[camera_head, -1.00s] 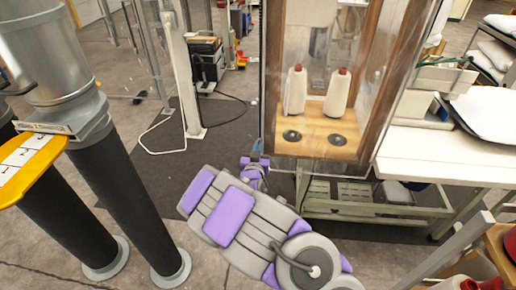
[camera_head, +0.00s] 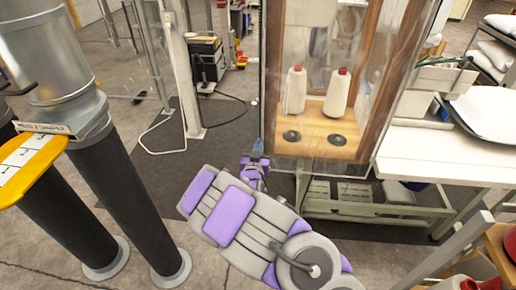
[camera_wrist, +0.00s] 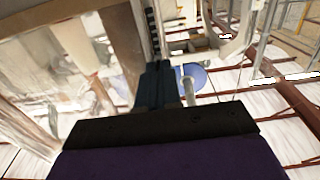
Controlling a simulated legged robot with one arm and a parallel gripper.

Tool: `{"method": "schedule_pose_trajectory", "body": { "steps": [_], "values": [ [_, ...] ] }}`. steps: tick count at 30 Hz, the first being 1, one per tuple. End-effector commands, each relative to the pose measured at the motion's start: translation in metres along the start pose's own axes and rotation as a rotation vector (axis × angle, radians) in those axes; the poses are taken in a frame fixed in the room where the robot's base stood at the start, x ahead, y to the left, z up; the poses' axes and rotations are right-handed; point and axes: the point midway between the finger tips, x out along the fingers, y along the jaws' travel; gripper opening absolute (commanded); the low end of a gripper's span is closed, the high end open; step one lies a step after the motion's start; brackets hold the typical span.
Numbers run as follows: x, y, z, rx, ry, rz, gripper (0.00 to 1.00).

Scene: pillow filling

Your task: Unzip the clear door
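The clear door (camera_head: 300,75) is a see-through sheet on the front of a wooden cabinet, with two cones of thread behind it. A dark upright zip strip (camera_wrist: 152,28) shows in the wrist view, just beyond my fingers. My gripper (camera_head: 258,148) is at the door's lower left corner, at the end of my purple and grey arm. In the wrist view my dark fingers (camera_wrist: 160,80) look like one narrow block close to the zip strip's lower end. I cannot see the gap between them, nor whether they hold a zip pull.
A white table (camera_head: 440,155) with a tray stands right of the cabinet. A pale green frame (camera_head: 375,205) is below. Large metal and black pipes (camera_head: 130,190) stand at the left. A white post (camera_head: 185,75) and a cable are behind. The floor between is clear.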

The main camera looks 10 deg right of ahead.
Motion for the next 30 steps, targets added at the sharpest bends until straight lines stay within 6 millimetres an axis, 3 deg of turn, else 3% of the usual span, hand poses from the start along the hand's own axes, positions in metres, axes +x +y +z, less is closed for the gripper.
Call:
{"method": "schedule_pose_trajectory", "body": {
  "steps": [8, 16, 24, 30],
  "values": [
    [0.0, -0.002, 0.002, 0.0, 0.0, -0.004, 0.0],
    [0.0, -0.002, 0.024, 0.001, -0.003, -0.003, 0.0],
    [0.0, -0.002, 0.024, 0.0, 0.0, -0.003, 0.0],
    [0.0, -0.001, 0.024, 0.001, 0.0, -0.002, 0.21]
  ]
}}
